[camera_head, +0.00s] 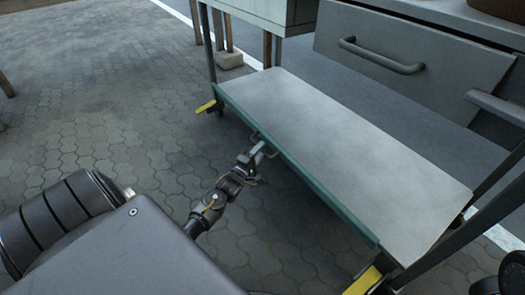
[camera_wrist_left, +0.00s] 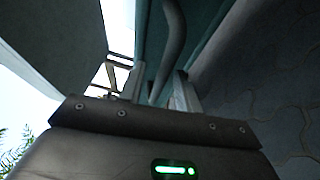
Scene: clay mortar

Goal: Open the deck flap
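The deck flap looks to be the teal front face (camera_head: 310,180) along the edge of the cart's low grey deck (camera_head: 335,140); it appears closed. A small bar handle (camera_head: 268,146) sticks out from its front. My left gripper (camera_head: 257,151) is at this handle, in front of the teal edge. In the left wrist view the handle bar (camera_wrist_left: 174,40) runs down between the two fingers (camera_wrist_left: 158,92). The fingers look apart, with a gap beside the bar; contact is hard to tell. My right gripper is not clearly seen.
Above the deck is a grey drawer front (camera_head: 410,62) with a larger bar handle (camera_head: 380,56). Yellow caster levers (camera_head: 206,106) sit at the cart's lower corners. A cart post (camera_head: 465,215) slants at the right. The paved floor (camera_head: 110,125) to the left is free.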

